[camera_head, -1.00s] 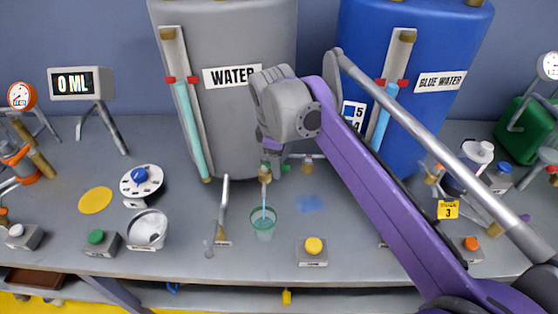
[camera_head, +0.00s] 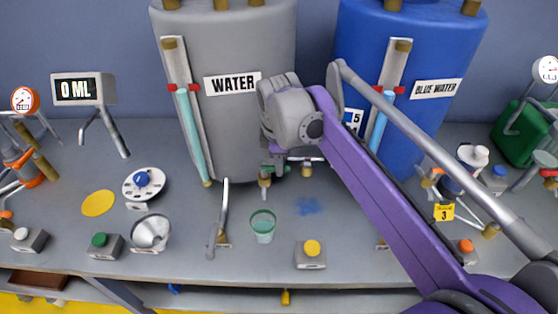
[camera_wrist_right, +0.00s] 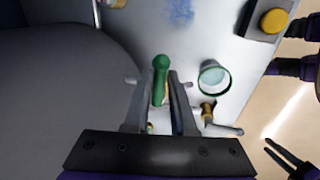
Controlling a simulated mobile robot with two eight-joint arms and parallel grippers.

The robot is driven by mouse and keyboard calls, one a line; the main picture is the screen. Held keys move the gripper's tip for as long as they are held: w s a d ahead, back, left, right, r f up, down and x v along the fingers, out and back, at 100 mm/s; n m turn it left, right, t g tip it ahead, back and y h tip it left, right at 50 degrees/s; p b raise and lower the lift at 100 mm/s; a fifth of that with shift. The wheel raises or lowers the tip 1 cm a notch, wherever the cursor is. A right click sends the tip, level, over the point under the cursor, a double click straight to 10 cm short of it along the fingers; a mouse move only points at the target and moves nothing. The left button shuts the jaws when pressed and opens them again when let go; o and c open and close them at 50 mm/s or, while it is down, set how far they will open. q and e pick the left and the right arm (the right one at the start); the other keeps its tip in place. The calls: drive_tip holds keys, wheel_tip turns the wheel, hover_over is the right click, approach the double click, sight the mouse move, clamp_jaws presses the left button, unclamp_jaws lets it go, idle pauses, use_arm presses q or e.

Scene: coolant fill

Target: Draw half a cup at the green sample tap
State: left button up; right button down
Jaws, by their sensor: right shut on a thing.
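The green sample tap has a brass spout (camera_head: 264,180) at the foot of the grey WATER tank (camera_head: 235,130). Its green handle (camera_wrist_right: 160,75) shows between my right gripper's fingers (camera_wrist_right: 160,98) in the wrist view, and they are shut on it. In the head view the right gripper (camera_head: 275,158) is at the tap and partly hides it. A clear green-rimmed cup (camera_head: 263,226) stands upright on the bench below the spout, with pale liquid in it; it also shows in the wrist view (camera_wrist_right: 214,78). My left gripper (camera_wrist_right: 268,147) appears low and away from the bench, fingers apart, empty.
A metal lever (camera_head: 222,215) stands left of the cup, and a yellow button (camera_head: 312,247) on a box stands right of it. A blue stain (camera_head: 308,206) marks the bench. The display (camera_head: 76,89) reads 0 ML. The blue tank (camera_head: 400,100) stands right.

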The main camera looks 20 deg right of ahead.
drive_tip(key=c, duration=0.8)
unclamp_jaws()
drive_tip(key=shift+o, duration=0.2)
drive_tip(key=shift+r, duration=0.1)
wheel_tip(320, 180, up, 10)
drive_tip(key=s+p, duration=0.1)
drive_tip(key=shift+s+a+r, duration=0.25)
drive_tip(key=shift+s+a, duration=0.15)
drive_tip(key=shift+a, duration=0.05)
drive_tip(key=shift+p, duration=0.3)
drive_tip(key=s+a+f+m+t+p, duration=0.1)
drive_tip(key=s+a+f+m+p, duration=0.1)
drive_tip(key=s+f+m, duration=0.4)
drive_tip(key=s+a+f+m+t+y+p, duration=0.1)
drive_tip(key=s+a+f+m+t+p, duration=0.1)
drive_tip(key=s+f+m+p, duration=0.2)
drive_tip(key=s+f+m, duration=0.3)
drive_tip(key=s+f, duration=0.5)
drive_tip(key=shift+s+f, duration=0.25)
drive_tip(key=shift+s, duration=0.15)
